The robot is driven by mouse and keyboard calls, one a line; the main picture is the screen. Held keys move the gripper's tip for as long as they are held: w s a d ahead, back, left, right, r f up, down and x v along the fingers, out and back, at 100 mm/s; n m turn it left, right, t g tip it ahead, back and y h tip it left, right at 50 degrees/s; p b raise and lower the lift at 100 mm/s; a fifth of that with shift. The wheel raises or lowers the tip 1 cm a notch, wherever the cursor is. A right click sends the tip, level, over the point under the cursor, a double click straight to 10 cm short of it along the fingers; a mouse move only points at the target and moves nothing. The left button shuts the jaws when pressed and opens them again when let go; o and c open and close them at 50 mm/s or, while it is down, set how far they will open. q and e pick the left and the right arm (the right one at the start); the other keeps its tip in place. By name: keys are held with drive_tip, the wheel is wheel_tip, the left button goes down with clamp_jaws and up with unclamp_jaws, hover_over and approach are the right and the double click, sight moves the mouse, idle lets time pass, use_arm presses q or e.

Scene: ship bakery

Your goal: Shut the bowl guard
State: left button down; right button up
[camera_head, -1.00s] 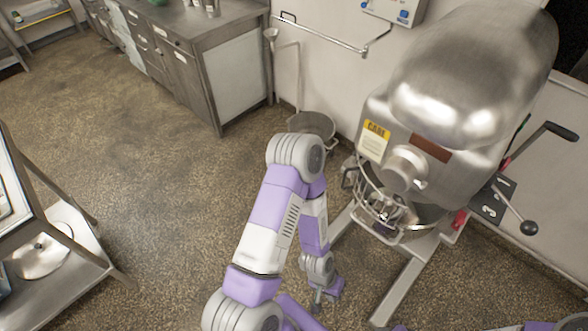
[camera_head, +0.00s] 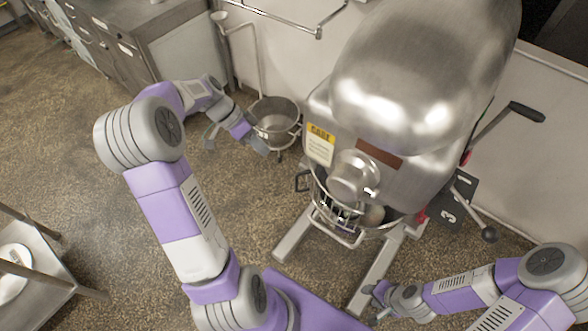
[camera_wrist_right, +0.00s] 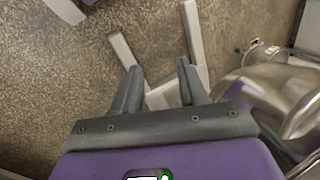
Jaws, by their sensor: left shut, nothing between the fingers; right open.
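The mixer (camera_head: 420,80) stands at the right in the head view, and its metal head also shows at the right of the right wrist view (camera_wrist_right: 275,90). The wire bowl guard (camera_head: 322,200) curves out at the front, below the mixer head; I cannot tell exactly how far it stands open. The bowl is mostly hidden below. My left gripper (camera_head: 258,146) is shut and empty, left of the mixer and apart from the guard. My right gripper (camera_head: 372,303) is open and empty, low in front of the mixer; its spread fingers show in the right wrist view (camera_wrist_right: 160,82).
A metal bucket (camera_head: 273,112) on a stand is behind my left gripper. Mixer legs (camera_head: 375,275) reach out across the floor. A lever (camera_head: 488,233) sticks out at the mixer's right side. A steel cabinet (camera_head: 180,50) stands at the back. Open floor lies left of the mixer.

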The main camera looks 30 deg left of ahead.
use_arm(q)
drive_tip(key=d+f, duration=0.7)
drive_tip(key=d, duration=0.2)
drive_tip(key=shift+d+f, duration=0.2)
drive_tip(key=shift+f, duration=0.15)
drive_tip(key=shift+s+d, duration=0.1)
drive_tip(key=shift+s, duration=0.05)
